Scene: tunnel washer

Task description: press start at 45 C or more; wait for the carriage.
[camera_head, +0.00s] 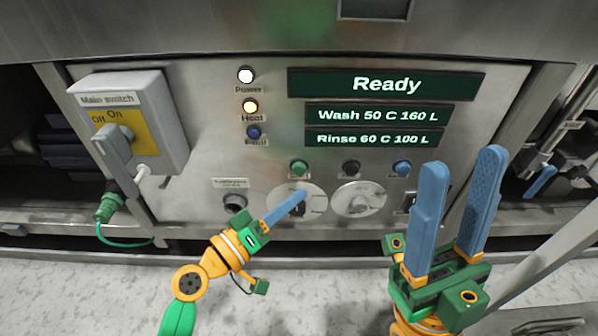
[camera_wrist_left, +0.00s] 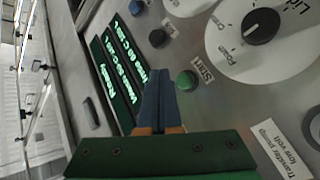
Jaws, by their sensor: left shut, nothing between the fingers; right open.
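The green start button (camera_head: 299,168) is on the steel control panel, and it also shows beside my fingers in the left wrist view (camera_wrist_left: 187,80), labelled "Start". The display (camera_head: 387,84) reads "Ready". The wash line (camera_head: 379,115) reads "Wash 50 C 160 L". The rinse line (camera_head: 374,139) reads "Rinse 60 C 100 L". My left gripper (camera_head: 303,193) is shut and empty, its tips just below the button in the head view; contact cannot be told. My right gripper (camera_head: 461,158) is open and empty in front of the panel's right side. I see no carriage.
The power lamp (camera_head: 246,75) glows white and the heat lamp (camera_head: 250,106) glows warm; the lamp below (camera_head: 253,132) is dark blue. Two dials (camera_head: 358,199) sit below the buttons. The main switch box (camera_head: 136,120) juts out at left, with a green cable (camera_head: 125,244).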

